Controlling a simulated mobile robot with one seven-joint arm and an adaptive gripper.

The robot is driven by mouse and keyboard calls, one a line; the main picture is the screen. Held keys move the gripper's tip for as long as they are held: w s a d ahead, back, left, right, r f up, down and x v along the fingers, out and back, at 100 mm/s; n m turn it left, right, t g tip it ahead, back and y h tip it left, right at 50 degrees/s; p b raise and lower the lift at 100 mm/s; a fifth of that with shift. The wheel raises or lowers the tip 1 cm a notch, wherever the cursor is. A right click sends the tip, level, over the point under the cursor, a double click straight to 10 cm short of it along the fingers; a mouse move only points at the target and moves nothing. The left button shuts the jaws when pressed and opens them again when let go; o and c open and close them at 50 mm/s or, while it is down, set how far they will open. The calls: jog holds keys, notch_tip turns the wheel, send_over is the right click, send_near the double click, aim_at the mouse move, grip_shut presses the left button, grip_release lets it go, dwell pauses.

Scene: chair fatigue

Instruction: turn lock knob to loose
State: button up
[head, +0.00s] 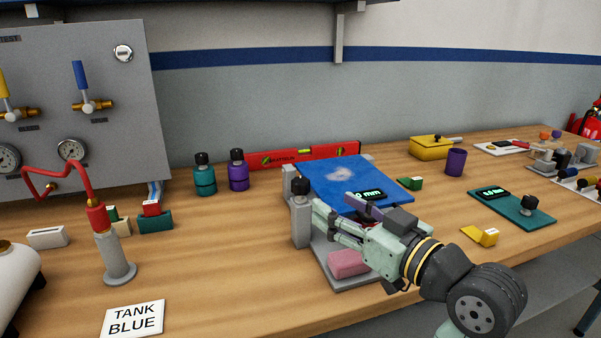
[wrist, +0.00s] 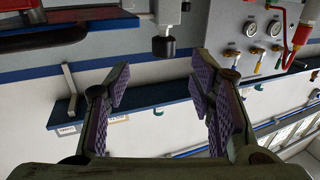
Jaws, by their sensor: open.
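A black knob (head: 300,185) tops a grey upright post (head: 301,222) at the left side of a fixture with a tilted blue plate (head: 335,180). No label on the knob can be read. The wrist view shows what looks like the same black knob (wrist: 163,47), upside down, just beyond the fingertips and roughly centred between them. My gripper (head: 325,222) is just right of the post and a little lower than the knob, pointing left. In the wrist view my gripper (wrist: 160,80) is open with nothing between its fingers.
A pink block (head: 348,263) lies on the fixture's base below my gripper. A small display (head: 370,195) is partly hidden by my gripper. Teal (head: 204,178) and purple (head: 238,172) bottles stand behind left; a grey stand with a red top (head: 116,255) is further left.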

aim_at(306, 189)
jog(key=shift+w+a+r, duration=0.1)
jog(key=shift+w+a, duration=0.1)
jog(key=shift+a, duration=0.3)
jog(key=p+x, duration=0.2)
jog(key=x, duration=0.6)
jog(key=shift+w+a+p, duration=0.1)
jog(key=shift+a+p, duration=0.05)
jog(key=shift+p, duration=0.2)
jog(key=shift+w+a, duration=0.3)
jog(key=shift+w, duration=0.25)
jog(key=shift+c, duration=0.4)
jog(key=c, duration=1.1)
